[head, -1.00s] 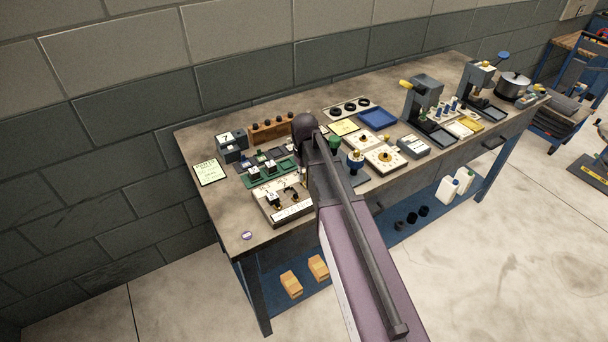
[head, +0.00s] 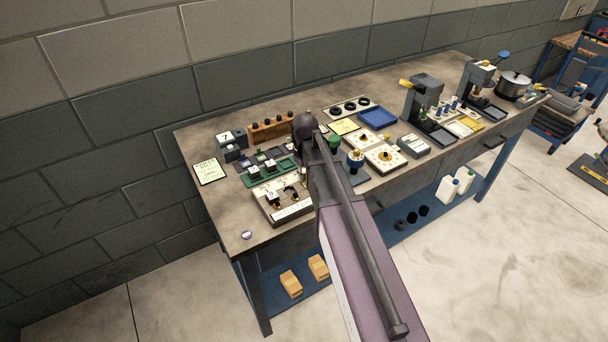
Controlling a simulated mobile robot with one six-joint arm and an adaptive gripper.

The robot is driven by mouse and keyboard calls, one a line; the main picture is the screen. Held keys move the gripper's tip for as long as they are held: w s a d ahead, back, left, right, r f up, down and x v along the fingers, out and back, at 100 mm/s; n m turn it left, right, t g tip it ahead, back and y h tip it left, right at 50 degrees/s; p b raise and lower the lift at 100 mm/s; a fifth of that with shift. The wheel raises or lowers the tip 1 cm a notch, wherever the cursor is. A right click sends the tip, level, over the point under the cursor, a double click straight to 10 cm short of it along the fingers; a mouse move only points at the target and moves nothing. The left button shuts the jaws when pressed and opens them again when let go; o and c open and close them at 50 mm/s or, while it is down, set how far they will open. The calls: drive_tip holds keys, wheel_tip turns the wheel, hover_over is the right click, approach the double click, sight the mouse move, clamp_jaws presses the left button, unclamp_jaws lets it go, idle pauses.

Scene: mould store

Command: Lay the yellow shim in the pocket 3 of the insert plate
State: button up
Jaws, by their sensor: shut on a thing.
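A pale tray-like plate (head: 292,212) with dark recesses and small pieces lies near the front left of the bench; it looks like the insert plate. Its pocket numbers are too small to read, so I cannot tell which is pocket 3. My arm rises from the bottom of the head view and covers the area just right of this plate. My gripper is hidden behind the arm, and I cannot see what it holds. I cannot make out the yellow shim.
A green board (head: 268,170) lies behind the plate, with a grey numbered block (head: 231,143) and a wooden rack (head: 271,130) further back. A blue tray (head: 378,117), a yellow note (head: 344,127) and presses (head: 423,95) stand right. The bench's front left corner is mostly clear.

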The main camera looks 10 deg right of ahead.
drive_tip(key=shift+f+b, duration=0.45)
drive_tip(key=o, duration=0.8)
drive_tip(key=c, duration=0.3)
drive_tip(key=shift+c, duration=0.2)
drive_tip(key=shift+r+p, duration=1)
drive_tip(key=shift+p, duration=0.05)
drive_tip(key=shift+r+p, duration=2.75)
drive_tip(key=shift+r, duration=0.05)
